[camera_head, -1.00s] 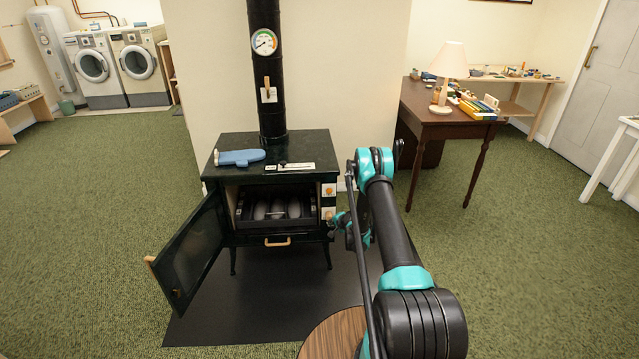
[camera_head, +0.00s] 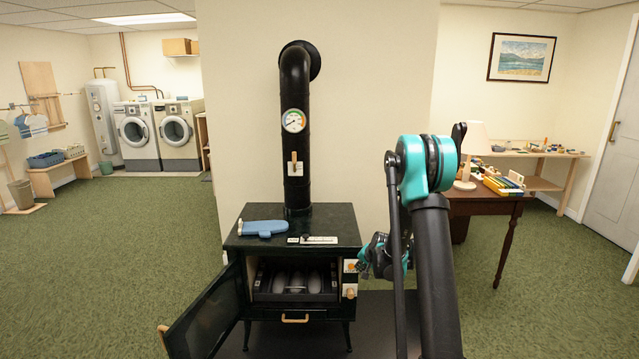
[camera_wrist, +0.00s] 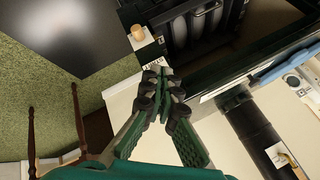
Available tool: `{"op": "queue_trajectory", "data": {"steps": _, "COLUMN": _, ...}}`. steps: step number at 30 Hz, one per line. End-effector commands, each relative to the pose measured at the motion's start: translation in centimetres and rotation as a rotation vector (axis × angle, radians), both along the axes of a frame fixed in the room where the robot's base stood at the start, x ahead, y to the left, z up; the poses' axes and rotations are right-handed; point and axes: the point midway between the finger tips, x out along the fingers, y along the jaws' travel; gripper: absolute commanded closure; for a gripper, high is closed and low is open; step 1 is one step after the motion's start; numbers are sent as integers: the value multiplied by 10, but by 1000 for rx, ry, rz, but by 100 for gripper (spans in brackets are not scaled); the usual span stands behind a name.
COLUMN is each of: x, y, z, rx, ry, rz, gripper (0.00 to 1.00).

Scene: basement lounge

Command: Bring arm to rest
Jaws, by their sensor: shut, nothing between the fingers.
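My arm rises at the right of the head view, its teal and black joints in front of the wall and the desk. My gripper (camera_wrist: 163,92) shows in the wrist view with its green and black fingers together and nothing between them. In the head view the arm's end is small and partly hidden, just right of the stove's knobs. The black stove (camera_head: 300,229) stands at the centre of the head view with its door (camera_head: 206,318) swung open to the left. In the wrist view the stove's opening (camera_wrist: 195,28) lies beyond the fingers; I cannot tell the exact gap.
A blue oven mitt (camera_head: 263,228) lies on the stove top. A black stovepipe (camera_head: 295,160) rises behind it. A dark wooden desk (camera_head: 490,207) with a lamp (camera_head: 474,150) stands at the right. Open green carpet (camera_head: 130,235) lies at the left.

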Motion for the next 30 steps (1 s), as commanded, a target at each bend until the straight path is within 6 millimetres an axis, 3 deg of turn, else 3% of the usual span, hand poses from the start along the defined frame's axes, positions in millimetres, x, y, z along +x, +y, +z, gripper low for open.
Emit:
{"op": "queue_trajectory", "data": {"steps": 1, "x": -15, "y": 0, "z": 15, "rx": -21, "ry": 6, "rz": 17, "gripper": 100}}
{"op": "queue_trajectory", "data": {"steps": 6, "x": -63, "y": -2, "z": 55, "rx": -89, "ry": 25, "rz": 76, "gripper": 100}}
{"op": "queue_trajectory", "data": {"steps": 15, "x": -160, "y": -8, "z": 105, "rx": -206, "ry": 61, "rz": 182, "gripper": 100}}
{"op": "queue_trajectory", "data": {"steps": 22, "x": -242, "y": -14, "z": 125, "rx": -293, "ry": 94, "rz": 262, "gripper": 100}}
{"op": "queue_trajectory", "data": {"steps": 30, "x": -340, "y": -23, "z": 127, "rx": -390, "ry": 135, "rz": 358, "gripper": 100}}
